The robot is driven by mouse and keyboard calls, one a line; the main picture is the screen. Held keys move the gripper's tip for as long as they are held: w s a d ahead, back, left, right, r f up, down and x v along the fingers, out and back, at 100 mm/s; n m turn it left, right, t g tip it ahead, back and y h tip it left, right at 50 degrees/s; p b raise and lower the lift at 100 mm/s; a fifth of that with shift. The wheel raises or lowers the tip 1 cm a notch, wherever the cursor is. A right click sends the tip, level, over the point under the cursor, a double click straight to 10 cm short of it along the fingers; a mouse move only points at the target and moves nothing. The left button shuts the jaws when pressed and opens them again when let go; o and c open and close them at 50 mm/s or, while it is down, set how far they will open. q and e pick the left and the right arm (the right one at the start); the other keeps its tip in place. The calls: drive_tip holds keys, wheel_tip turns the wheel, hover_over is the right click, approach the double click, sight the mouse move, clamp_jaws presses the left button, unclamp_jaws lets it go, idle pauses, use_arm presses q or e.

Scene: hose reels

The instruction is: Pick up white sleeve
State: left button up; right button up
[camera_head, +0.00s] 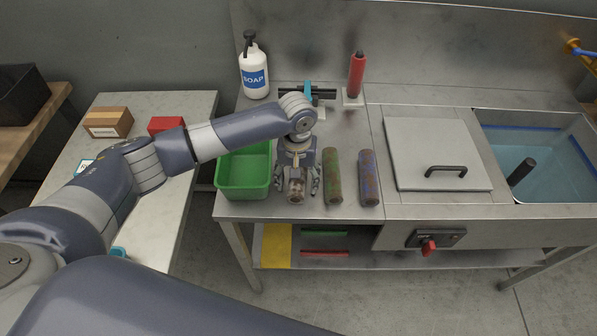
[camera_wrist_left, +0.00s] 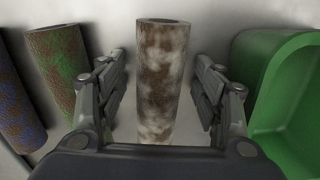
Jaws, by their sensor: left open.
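The white sleeve (camera_wrist_left: 162,70) is a cylinder with a hollow end, white with brown dirt patches. In the left wrist view it lies on the steel counter between the two open fingers of my left gripper (camera_wrist_left: 160,95), with a gap on each side. In the head view my left gripper (camera_head: 297,188) is above the sleeve, pointing down, and hides most of it; only the near end of the sleeve (camera_head: 295,196) shows. My right gripper is not in view.
A green sleeve (camera_head: 333,176) and a blue sleeve (camera_head: 369,178) lie to the right. A green bin (camera_head: 243,193) stands close on the left. A soap bottle (camera_head: 254,68) and a red cylinder (camera_head: 356,76) stand behind. A lidded section (camera_head: 430,140) and a water basin (camera_head: 545,165) are farther right.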

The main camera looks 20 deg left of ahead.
use_arm(q)
drive_tip(key=c, duration=1.2)
drive_tip(key=shift+o, duration=0.2)
drive_tip(key=shift+r, duration=0.1)
